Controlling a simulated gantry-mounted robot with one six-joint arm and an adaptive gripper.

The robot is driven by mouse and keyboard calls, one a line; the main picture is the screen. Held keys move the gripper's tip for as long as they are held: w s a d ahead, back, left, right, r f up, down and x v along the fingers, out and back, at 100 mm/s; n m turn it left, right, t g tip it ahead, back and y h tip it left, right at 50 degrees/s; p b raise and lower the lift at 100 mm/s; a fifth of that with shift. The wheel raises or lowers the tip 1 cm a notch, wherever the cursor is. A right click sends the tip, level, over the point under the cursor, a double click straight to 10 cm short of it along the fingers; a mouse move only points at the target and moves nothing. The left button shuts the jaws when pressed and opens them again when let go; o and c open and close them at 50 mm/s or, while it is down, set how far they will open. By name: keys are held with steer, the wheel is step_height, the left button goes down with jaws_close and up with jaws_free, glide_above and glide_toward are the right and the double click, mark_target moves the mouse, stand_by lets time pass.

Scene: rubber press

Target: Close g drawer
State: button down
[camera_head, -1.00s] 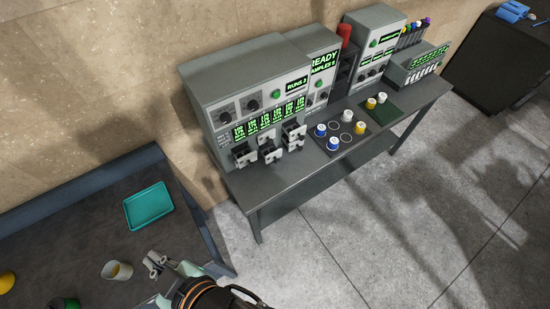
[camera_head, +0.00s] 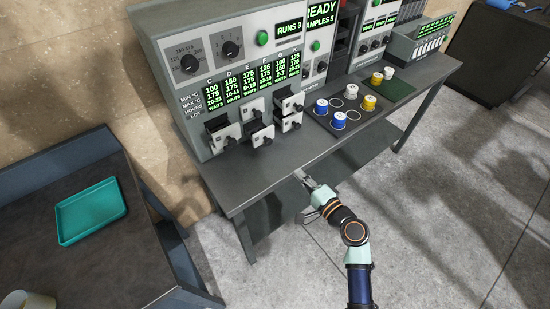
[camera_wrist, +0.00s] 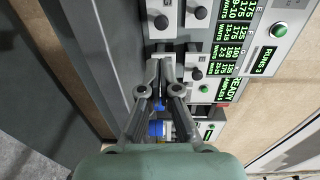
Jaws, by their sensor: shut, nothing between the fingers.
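The grey lab machine (camera_head: 225,50) has a panel lettered C to G and more, with small white-fronted drawers with black knobs below it. Several drawers stand out: a left one (camera_head: 222,137), a middle pair (camera_head: 257,128) and a right pair (camera_head: 289,112). The g label (camera_head: 279,57) is above the right pair; I cannot tell which drawer of the pair is g. My gripper (camera_head: 303,177) is shut and empty, in front of the bench edge, apart from the drawers in the head view. In the wrist view its fingers (camera_wrist: 162,75) overlap a white drawer front; contact is unclear.
A dark mat (camera_head: 352,125) with blue, white and yellow cups lies right of the drawers on the bench (camera_head: 240,178). A green mat (camera_head: 392,88) lies beyond. A teal tray (camera_head: 90,210) is on the left table. Bench top in front of the drawers is clear.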

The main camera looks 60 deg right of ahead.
mark_target(270, 144)
steer(key=b+x, duration=0.1)
steer(key=x, duration=0.6)
steer(key=b+x, duration=0.1)
steer(key=x, duration=0.6)
steer(key=shift+w+r, duration=0.15)
steer(key=shift+r, duration=0.1)
steer(key=shift+a, duration=0.1)
